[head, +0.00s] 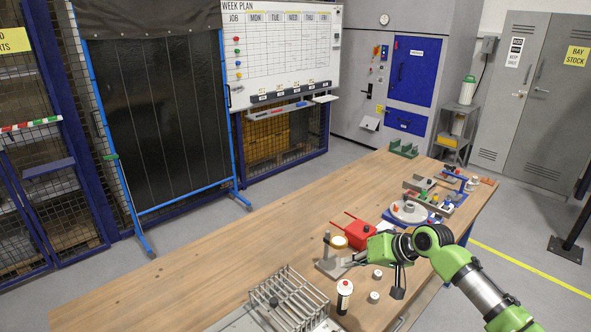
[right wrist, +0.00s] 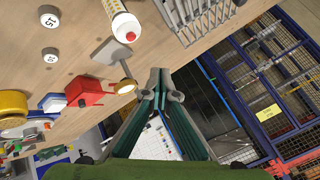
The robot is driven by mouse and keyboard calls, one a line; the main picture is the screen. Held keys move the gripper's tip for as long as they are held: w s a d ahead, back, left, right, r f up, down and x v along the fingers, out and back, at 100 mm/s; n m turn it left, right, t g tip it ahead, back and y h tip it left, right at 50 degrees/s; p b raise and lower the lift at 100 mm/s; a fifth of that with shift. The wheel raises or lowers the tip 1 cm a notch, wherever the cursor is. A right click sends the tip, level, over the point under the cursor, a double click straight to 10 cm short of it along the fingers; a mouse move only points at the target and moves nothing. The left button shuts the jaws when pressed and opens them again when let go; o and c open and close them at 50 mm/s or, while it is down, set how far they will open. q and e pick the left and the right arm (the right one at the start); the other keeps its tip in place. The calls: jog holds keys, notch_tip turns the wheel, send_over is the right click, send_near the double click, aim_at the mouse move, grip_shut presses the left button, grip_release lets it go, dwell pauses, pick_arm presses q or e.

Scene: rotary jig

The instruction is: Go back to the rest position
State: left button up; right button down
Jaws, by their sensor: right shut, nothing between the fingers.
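My right gripper (head: 347,262) is over the wooden table (head: 180,280), beside a small stand with a round tan top (head: 338,242). Its fingers are shut and empty; they also show close together in the right wrist view (right wrist: 162,85). Whether they touch the stand I cannot tell. The rotary jig, a round grey disc on a blue base (head: 409,212), lies farther back along the table. My left gripper is not in view.
A red box (head: 359,232) stands close behind my gripper. A wire rack (head: 290,298), a white bottle (head: 344,297) and small white weights (head: 374,297) are in front. Green holders (head: 404,148) stand at the far end. The table's left part is clear.

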jog(key=s+a+f+n+g, duration=0.1)
jog(key=s+a+f, duration=0.25)
jog(key=s, duration=0.35)
jog(key=s+a+f+n+h, duration=0.1)
jog(key=s+a+f, duration=0.25)
jog(key=s, duration=0.35)
jog(key=s+a+f+n+g, duration=0.1)
jog(key=s+a+f+n, duration=0.1)
jog(key=s+f, duration=0.35)
jog(key=s+d+r+m+h, duration=0.15)
jog(key=s+d, duration=0.35)
jog(key=s, duration=0.5)
jog(key=s+d+m+h, duration=0.1)
jog(key=s+d+h, duration=0.25)
jog(key=s, duration=0.75)
notch_tip(320, 180, down, 34)
jog(key=s+d+g+b, duration=0.1)
jog(key=s+g+b, duration=0.1)
jog(key=b, duration=0.5)
jog(key=s+d+f+b, duration=0.1)
jog(key=s+f+b, duration=0.1)
jog(key=s+f, duration=0.6)
jog(key=s+d+f+g+b, duration=0.1)
jog(key=s+d+f+b, duration=0.1)
jog(key=s+f, duration=0.6)
notch_tip(320, 180, down, 4)
jog(key=shift+s+n, duration=0.35)
jog(key=shift+n, duration=0.1)
